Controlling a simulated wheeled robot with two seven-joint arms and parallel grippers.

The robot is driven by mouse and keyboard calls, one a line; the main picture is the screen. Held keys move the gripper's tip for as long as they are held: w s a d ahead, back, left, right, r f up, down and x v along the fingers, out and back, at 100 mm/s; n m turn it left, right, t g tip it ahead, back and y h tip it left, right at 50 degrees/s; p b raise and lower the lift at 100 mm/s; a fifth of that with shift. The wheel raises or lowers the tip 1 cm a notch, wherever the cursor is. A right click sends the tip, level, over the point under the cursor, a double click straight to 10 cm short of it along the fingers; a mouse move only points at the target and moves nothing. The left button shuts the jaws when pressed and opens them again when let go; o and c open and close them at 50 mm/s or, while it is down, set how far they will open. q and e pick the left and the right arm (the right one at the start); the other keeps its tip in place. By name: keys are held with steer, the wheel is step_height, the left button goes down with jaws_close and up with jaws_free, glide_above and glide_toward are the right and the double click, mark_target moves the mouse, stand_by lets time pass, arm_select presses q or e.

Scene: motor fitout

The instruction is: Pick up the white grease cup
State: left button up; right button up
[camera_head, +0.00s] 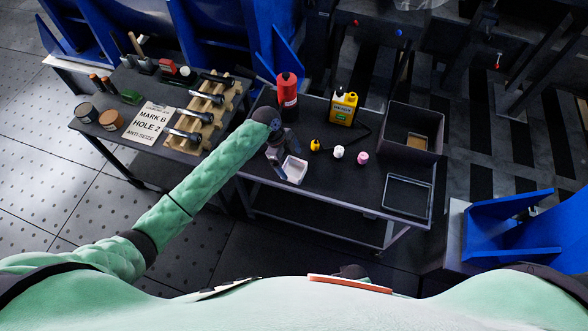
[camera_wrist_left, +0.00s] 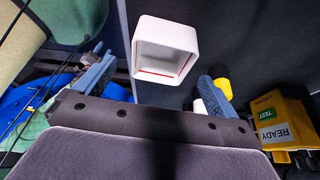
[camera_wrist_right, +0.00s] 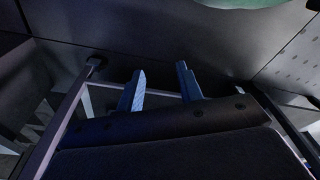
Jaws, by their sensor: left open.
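The white grease cup (camera_head: 294,169), square and open-topped, is at the front left of the dark table. In the left wrist view the cup (camera_wrist_left: 166,50) shows its hollow inside with a red line low on the wall. My left gripper (camera_head: 277,157) is open right beside the cup, fingers pointing down. In its wrist view the left fingers (camera_wrist_left: 156,84) are wide apart, with the cup ahead of the gap and not gripped. My right gripper (camera_wrist_right: 160,85) shows only in its own wrist view, its fingers apart and nothing between them.
A side bench (camera_head: 170,150) holds tools and a sign (camera_head: 150,122).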

mark_target(294, 170)
arm_select(q)
steer(key=shift+p+x, duration=0.45)
steer(key=shift+x, duration=1.05)
arm_select(e)
steer(key=shift+s+d+f, duration=0.25)
steer(key=shift+f, duration=0.45)
steer(key=shift+s+d+f, duration=0.2)
steer(key=shift+d+f, duration=0.05)
steer(key=shift+f, duration=0.45)
arm_select(q)
steer(key=shift+a, duration=0.1)
steer(key=c, duration=1.1)
steer(key=shift+o, duration=0.2)
steer(key=shift+w+r, duration=0.1)
